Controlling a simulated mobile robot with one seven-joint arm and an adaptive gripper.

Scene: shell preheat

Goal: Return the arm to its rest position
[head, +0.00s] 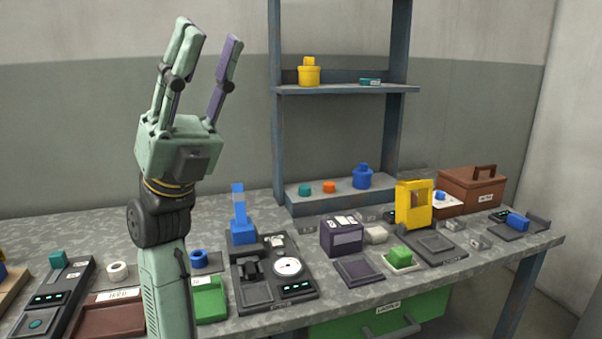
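My arm stands upright at the left of the head view, in front of the bench. My gripper (208,36) is pale green with a purple finger on its right side. Its fingers point up, well above the bench top, and are spread apart. Nothing shows between them. The gripper is left of the shelf and touches nothing that I can see. My forearm hides part of the bench behind it.
The grey bench (90,228) holds several devices, including a black station with a dial (288,267), a yellow frame (413,205) and a brown toolbox (472,190). A blue-grey shelf unit (345,89) stands behind. Open air surrounds the gripper.

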